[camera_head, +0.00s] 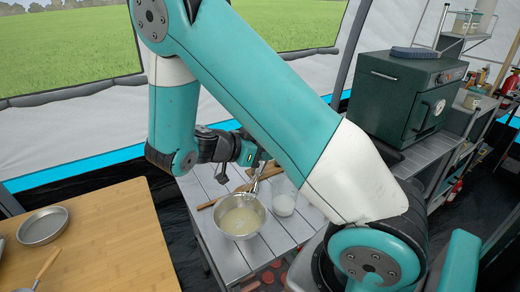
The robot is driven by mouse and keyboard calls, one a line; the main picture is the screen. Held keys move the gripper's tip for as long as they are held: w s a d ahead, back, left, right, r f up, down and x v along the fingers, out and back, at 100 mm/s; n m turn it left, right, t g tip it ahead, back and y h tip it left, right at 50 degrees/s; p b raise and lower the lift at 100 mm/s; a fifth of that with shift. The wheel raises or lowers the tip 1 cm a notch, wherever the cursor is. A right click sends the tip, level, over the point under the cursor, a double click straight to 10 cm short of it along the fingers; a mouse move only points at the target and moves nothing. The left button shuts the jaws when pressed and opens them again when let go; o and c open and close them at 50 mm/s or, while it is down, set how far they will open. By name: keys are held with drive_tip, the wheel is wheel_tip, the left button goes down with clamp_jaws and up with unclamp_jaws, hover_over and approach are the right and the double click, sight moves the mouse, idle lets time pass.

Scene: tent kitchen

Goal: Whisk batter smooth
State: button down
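A metal bowl (262,225) stands on the grey slatted table. Pale batter (240,221) covers its bottom; its smoothness is too small to judge. My gripper (262,164) is above and behind the bowl's rear right rim. It appears shut on the handle of a metal whisk (254,186), though the grip is small and partly hidden by the gripper. The whisk points down and tilts towards the bowl's rear rim. I cannot tell whether its wires touch the batter.
A glass with white contents (284,204) stands close to the bowl's right. A wooden utensil (208,204) lies behind the bowl. The grey table (222,259) is clear in front. A wooden table (105,245) with a round pan (43,226) is left; a green oven (398,95) is right.

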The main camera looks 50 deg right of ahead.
sight(250, 181)
drive_tip(key=shift+s+d+f, duration=0.1)
drive_tip(key=shift+d+f, duration=0.1)
drive_tip(key=shift+f, duration=0.3)
drive_tip(key=a+f+b, duration=0.1)
drive_tip(key=f+b, duration=0.1)
drive_tip(key=a+f+b, duration=0.1)
drive_tip(key=f+b, duration=0.2)
drive_tip(key=w+a+f+b, duration=0.1)
drive_tip(key=f+b, duration=0.2)
drive_tip(key=shift+a, duration=0.25)
drive_tip(key=shift+d, duration=0.1)
